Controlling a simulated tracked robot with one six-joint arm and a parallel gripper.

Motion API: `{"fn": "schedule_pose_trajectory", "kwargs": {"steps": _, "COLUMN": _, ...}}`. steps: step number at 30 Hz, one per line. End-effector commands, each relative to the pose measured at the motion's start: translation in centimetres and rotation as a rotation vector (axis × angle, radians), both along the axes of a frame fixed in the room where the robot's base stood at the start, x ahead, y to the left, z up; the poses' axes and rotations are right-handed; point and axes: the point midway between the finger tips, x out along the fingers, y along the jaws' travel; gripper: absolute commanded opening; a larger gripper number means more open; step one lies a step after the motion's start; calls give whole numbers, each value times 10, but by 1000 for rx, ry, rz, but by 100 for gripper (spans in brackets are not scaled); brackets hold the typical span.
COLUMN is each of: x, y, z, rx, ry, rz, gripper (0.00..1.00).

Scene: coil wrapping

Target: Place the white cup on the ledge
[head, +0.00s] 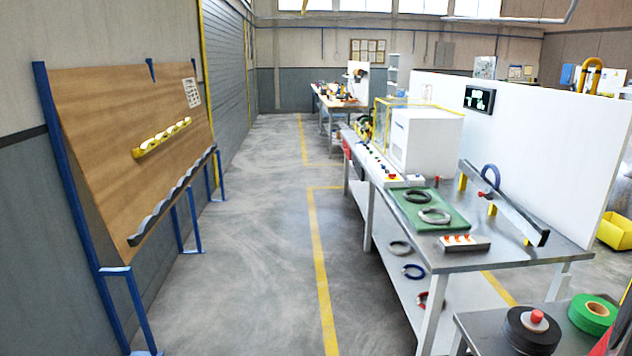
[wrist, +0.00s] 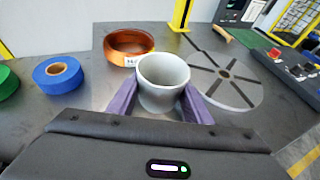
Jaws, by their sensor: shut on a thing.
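The white cup (wrist: 163,72) is upright in the middle of the wrist view, with its open mouth facing up. My gripper (wrist: 162,92) has its purple fingers on either side of the cup, shut on it. The cup's base is low between the fingers, and I cannot tell whether it touches the grey table. Neither cup nor gripper shows in the head view. In the head view, a dark wavy-edged ledge (head: 172,207) runs along the lower edge of the wooden board (head: 105,112) at left. I cannot tell whether this is the task's ledge.
A copper-coloured ring (wrist: 128,58) sits just behind the cup; a round grey spoked plate (wrist: 236,92) lies right. A blue roll (wrist: 44,78) and green roll (wrist: 6,82) are left. A yellow post (wrist: 181,14) stands behind. The aisle floor (head: 250,240) is clear.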

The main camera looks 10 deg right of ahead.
Motion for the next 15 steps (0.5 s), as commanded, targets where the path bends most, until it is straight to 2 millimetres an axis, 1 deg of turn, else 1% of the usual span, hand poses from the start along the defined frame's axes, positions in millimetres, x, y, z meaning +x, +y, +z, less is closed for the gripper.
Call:
{"fn": "schedule_pose_trajectory", "kwargs": {"steps": 5, "x": 12, "y": -3, "z": -2, "rx": 0, "ry": 0, "rz": 57, "gripper": 20}}
{"fn": "schedule_pose_trajectory", "kwargs": {"steps": 7, "x": 22, "y": -2, "z": -3, "rx": 1, "ry": 0, "rz": 101, "gripper": 20}}
{"fn": "schedule_pose_trajectory", "kwargs": {"steps": 11, "x": 59, "y": 6, "z": -5, "rx": 0, "ry": 0, "rz": 202, "gripper": 20}}
{"fn": "schedule_pose_trajectory", "kwargs": {"steps": 15, "x": 101, "y": 20, "z": -7, "rx": 0, "ry": 0, "rz": 313, "gripper": 20}}
